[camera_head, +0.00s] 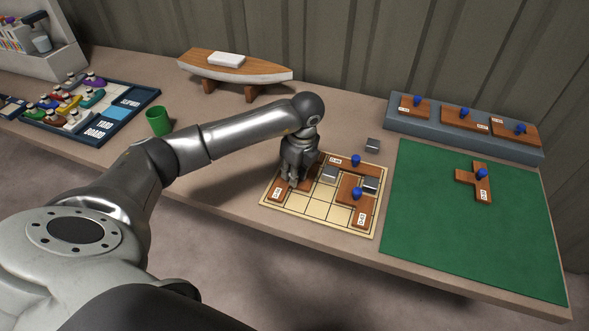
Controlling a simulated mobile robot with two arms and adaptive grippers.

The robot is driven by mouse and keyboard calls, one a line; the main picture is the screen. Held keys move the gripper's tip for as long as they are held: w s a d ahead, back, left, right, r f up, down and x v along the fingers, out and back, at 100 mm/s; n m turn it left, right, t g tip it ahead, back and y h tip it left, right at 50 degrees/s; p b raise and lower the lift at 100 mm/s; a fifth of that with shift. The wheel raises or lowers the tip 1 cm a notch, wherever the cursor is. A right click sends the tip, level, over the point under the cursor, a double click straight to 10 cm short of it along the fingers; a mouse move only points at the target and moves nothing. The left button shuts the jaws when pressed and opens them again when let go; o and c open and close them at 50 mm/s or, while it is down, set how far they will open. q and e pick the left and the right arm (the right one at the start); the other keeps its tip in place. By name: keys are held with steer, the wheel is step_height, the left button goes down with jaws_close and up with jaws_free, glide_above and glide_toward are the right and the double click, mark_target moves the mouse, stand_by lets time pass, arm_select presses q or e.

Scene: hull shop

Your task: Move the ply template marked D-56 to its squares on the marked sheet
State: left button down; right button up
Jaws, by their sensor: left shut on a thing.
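The marked sheet (312,209) is pale with a grid of squares and lies mid-bench. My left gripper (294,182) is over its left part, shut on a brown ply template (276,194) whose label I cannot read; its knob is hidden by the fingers. Whether this template touches the sheet is unclear. A second template (340,163) with a blue knob lies along the sheet's far edge, and a third template (360,214) lies at its right. A T-shaped template (482,186) lies on the green mat. I cannot tell which one bears D-56. My right gripper is not in view.
Small grey metal blocks sit on the sheet (329,175) and behind it (372,144). The green mat (440,235) is mostly bare. A grey rack (400,126) holds three templates. A boat model (240,70), a green cup (158,121) and a yard board (96,133) stand left.

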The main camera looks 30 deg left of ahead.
mark_target(300, 184)
arm_select(q)
steer(key=shift+f, duration=0.25)
steer(key=c, duration=1.3)
jaws_free()
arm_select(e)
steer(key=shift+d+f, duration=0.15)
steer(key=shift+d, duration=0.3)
arm_select(q)
steer(key=shift+r, duration=0.2)
steer(key=shift+r, duration=0.2)
step_height(300, 184, up, 12)
steer(key=d+b, duration=0.1)
steer(key=d, duration=0.1)
steer(key=shift+s+f+b, duration=0.15)
steer(key=shift+f+b, duration=0.05)
steer(key=shift+b, duration=0.2)
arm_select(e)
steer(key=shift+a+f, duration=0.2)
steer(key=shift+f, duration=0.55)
